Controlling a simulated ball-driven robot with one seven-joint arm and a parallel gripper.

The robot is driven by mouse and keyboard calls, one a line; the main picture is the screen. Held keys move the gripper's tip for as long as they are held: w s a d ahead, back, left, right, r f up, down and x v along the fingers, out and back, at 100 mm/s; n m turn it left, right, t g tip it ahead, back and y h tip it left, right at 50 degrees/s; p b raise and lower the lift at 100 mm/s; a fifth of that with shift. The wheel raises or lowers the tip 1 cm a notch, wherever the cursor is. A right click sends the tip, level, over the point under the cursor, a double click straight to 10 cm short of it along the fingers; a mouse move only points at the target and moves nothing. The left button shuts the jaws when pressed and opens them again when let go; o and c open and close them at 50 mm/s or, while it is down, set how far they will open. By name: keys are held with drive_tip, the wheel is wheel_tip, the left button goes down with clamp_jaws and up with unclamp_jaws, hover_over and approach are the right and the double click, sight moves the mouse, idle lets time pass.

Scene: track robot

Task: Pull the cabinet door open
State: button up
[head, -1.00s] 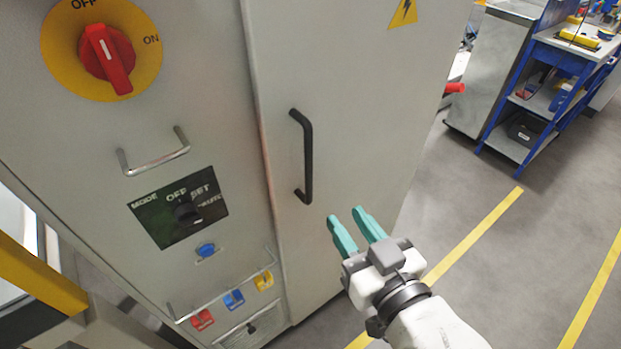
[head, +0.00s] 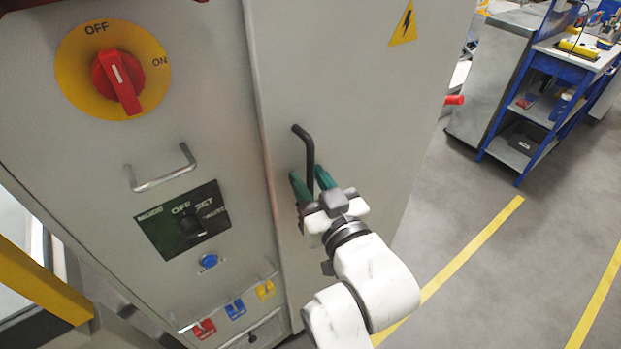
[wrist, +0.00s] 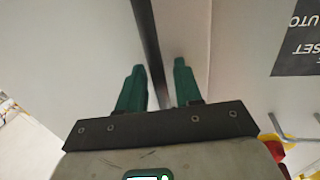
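The cabinet door (head: 365,110) is a tall light-grey panel with a yellow lightning sign and looks shut. Its black vertical bar handle (head: 309,158) is on the door's left side. My gripper (head: 308,180) is at the lower part of the handle, with one teal finger on each side of the bar in the head view. In the wrist view the handle (wrist: 148,45) runs between the two spread fingers (wrist: 158,85), with a gap visible on both sides. The handle's lower end is hidden behind my gripper.
Left of the door is a fixed panel with a red switch on a yellow disc (head: 118,78), a metal handle (head: 160,178) and a black selector plate (head: 183,220). Open floor (head: 455,215) with yellow lines lies to the right. A blue shelf cart (head: 540,110) stands farther back.

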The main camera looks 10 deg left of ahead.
clamp_jaws()
idle(0.3)
idle(0.3)
